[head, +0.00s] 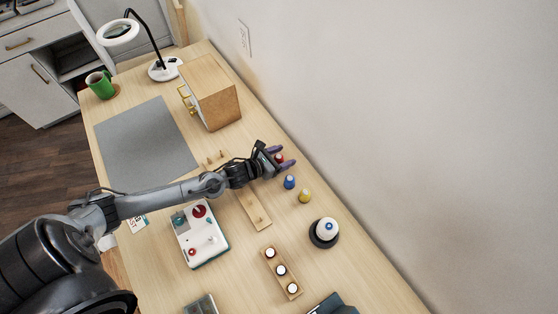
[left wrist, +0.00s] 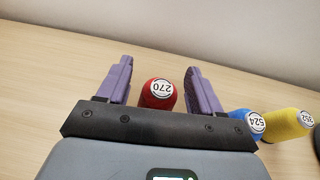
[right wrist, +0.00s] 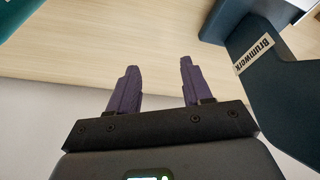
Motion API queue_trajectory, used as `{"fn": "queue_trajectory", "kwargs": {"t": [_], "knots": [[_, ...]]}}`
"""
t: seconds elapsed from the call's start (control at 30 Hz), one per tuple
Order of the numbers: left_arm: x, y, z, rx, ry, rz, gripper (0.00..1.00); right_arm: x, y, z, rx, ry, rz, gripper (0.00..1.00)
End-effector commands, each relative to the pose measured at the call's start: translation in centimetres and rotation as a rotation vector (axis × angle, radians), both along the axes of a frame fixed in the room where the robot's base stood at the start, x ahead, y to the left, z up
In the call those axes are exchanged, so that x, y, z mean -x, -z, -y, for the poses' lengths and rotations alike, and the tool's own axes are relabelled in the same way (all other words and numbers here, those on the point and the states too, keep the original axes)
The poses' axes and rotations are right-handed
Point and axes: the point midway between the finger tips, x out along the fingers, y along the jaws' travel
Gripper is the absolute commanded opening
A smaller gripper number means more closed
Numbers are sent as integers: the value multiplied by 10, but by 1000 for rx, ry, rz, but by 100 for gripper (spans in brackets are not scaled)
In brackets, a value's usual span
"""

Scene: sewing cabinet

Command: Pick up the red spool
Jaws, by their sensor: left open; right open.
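The red spool (left wrist: 157,97), with a white label reading 270 on its end, stands between the two purple fingers of my left gripper (left wrist: 160,85) in the left wrist view. The gripper is open around it, with a gap visible toward the left finger. In the head view the red spool (head: 279,158) is small and partly hidden by my left gripper (head: 283,158) near the wall side of the table. My right gripper (right wrist: 154,85) is open and empty in the right wrist view, and I cannot make it out in the head view.
A blue spool (head: 289,182) and a yellow spool (head: 305,196) stand close beside the red one. A wooden peg rack (head: 254,209), a wooden box (head: 212,92) and a white cone spool (head: 326,229) are nearby. A dark Brumwerk-labelled machine (right wrist: 275,80) is beside my right gripper.

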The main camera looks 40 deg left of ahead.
Motion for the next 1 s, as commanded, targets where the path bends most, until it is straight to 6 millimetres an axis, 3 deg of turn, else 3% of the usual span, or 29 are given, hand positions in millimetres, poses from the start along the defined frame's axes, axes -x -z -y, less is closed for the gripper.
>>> {"fn": "queue_trajectory", "kwargs": {"t": [0.27,0.63,1.0], "knots": [[-3,1,1,0,0,0,66,0,1,-1,-4,3,-1,49],[-3,1,1,0,0,0,12,0,1,-1,-4,3,-2,49],[-3,-1,1,-1,0,0,11,0,0,1,4,-3,-1,49]]}}
